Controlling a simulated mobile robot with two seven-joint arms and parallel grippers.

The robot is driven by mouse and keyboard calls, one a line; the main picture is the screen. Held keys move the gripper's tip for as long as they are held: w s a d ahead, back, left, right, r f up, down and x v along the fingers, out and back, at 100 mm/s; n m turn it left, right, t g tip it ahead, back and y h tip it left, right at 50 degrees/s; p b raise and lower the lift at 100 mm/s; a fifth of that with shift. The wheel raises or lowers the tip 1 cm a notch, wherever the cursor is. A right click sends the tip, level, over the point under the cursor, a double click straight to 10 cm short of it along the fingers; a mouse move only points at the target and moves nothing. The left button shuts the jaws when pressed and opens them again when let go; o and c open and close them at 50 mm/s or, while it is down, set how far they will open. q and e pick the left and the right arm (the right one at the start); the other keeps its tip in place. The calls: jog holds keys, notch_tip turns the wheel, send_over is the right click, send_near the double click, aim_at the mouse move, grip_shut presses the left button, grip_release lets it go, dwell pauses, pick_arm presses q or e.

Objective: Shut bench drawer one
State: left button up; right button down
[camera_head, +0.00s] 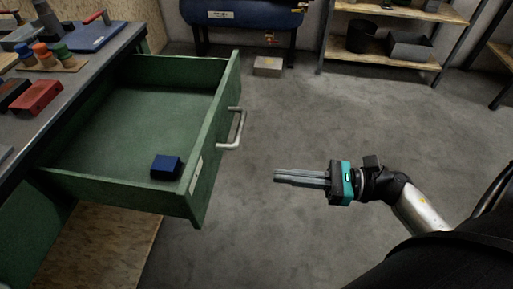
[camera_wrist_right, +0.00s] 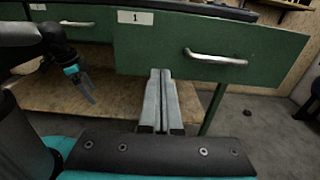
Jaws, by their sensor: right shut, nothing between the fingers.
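The green bench drawer (camera_head: 217,135) stands pulled out from the bench, and its front shows a label "1" in the right wrist view (camera_wrist_right: 136,17). A metal bar handle (camera_head: 237,130) is on its front; it also shows in the right wrist view (camera_wrist_right: 215,57). A dark blue block (camera_head: 166,167) lies inside near the front. My right gripper (camera_head: 276,176) is shut and empty, in front of the drawer and apart from it, to the right of the handle. My left gripper (camera_wrist_right: 88,92) shows small in the right wrist view; its jaw state is unclear.
The bench top (camera_head: 70,78) holds a wooden block with coloured knobs (camera_head: 53,60) and a red box (camera_head: 36,98). A blue tank (camera_head: 241,14) and shelves (camera_head: 393,54) stand at the back. A small box (camera_head: 268,66) is on the floor. The floor right of the drawer is clear.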

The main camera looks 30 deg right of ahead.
aim_at(209, 167)
pick_arm(q)
jog(key=r, duration=0.1)
jog(key=r+b, duration=0.1)
jog(key=r, duration=0.1)
jog(key=shift+w+r+t+b, duration=0.2)
jog(key=shift+w+t+b, duration=0.1)
pick_arm(e)
jog(key=x, duration=1.2)
jog(key=shift+w+a, duration=0.25)
jog(key=shift+a, duration=0.05)
jog(key=shift+a, duration=0.1)
